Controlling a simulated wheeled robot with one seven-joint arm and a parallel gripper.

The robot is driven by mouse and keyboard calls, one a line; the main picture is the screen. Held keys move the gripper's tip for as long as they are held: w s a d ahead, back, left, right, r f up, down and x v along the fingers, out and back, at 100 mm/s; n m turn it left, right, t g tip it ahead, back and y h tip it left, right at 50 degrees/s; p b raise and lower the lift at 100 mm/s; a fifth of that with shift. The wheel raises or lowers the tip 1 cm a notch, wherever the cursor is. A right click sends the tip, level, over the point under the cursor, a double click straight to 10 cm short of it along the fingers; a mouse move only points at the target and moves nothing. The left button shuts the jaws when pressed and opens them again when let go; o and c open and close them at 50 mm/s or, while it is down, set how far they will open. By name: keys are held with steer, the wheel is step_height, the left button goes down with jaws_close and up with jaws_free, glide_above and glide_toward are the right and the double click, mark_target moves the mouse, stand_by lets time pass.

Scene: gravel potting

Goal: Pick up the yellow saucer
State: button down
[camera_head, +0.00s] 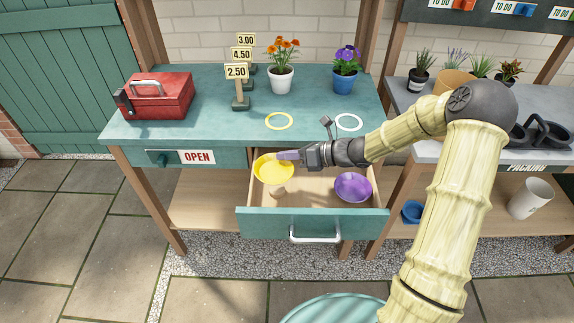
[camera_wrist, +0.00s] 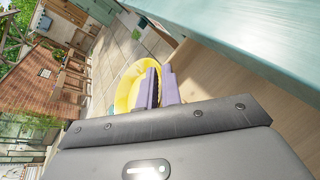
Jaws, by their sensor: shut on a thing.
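The yellow saucer (camera_head: 272,172) is over the left part of the open drawer, near its left wall. My gripper (camera_head: 290,156) reaches in from the right and is shut on the saucer's rim. The saucer appears raised, with a shadow on the drawer floor below it. In the wrist view the yellow saucer (camera_wrist: 125,90) sits beyond my purple fingertips (camera_wrist: 158,88), which pinch its near edge. Part of the rim is hidden behind the fingers.
A purple saucer (camera_head: 353,187) lies in the right of the drawer (camera_head: 315,224). The teal tabletop (camera_head: 190,130) overhangs the drawer's back.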

steer(key=shift+r, duration=1.55)
steer(key=shift+a+f, duration=0.1)
